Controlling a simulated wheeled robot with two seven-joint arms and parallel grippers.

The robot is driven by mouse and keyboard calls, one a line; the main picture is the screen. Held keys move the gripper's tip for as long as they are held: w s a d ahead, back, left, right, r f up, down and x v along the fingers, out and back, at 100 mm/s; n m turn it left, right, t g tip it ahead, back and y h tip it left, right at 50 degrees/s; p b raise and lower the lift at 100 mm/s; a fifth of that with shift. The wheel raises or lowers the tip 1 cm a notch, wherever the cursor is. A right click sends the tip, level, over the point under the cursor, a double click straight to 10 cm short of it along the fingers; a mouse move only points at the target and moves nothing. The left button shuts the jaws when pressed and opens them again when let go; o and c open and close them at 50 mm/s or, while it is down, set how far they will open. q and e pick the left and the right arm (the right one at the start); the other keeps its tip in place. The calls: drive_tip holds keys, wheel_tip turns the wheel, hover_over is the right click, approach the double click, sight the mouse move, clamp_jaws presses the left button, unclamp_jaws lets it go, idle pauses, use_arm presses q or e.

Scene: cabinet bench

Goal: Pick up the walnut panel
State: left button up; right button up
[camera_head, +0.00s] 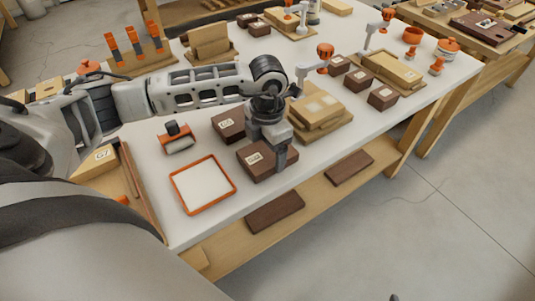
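A dark brown, walnut-coloured block (258,162) with a pale label lies on the white bench top. My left gripper (281,158) points down at its right end, and its fingers cover part of that end. I see the fingers nearly edge-on, so I cannot tell whether they touch or grip the block. A second dark labelled block (229,124) lies just behind it, partly hidden by my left arm. Two flat dark brown boards, one at left (274,212) and one at right (349,167), lie on the lower shelf. My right gripper is not recognisable in view.
An orange-rimmed tray (203,185) lies at the front left, with an orange-handled tool (178,138) behind it. A stack of pale wood boards (320,112) stands right of my gripper.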

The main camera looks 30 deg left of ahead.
use_arm(q)
drive_tip(key=c, duration=0.4)
drive_tip(key=shift+r, duration=0.15)
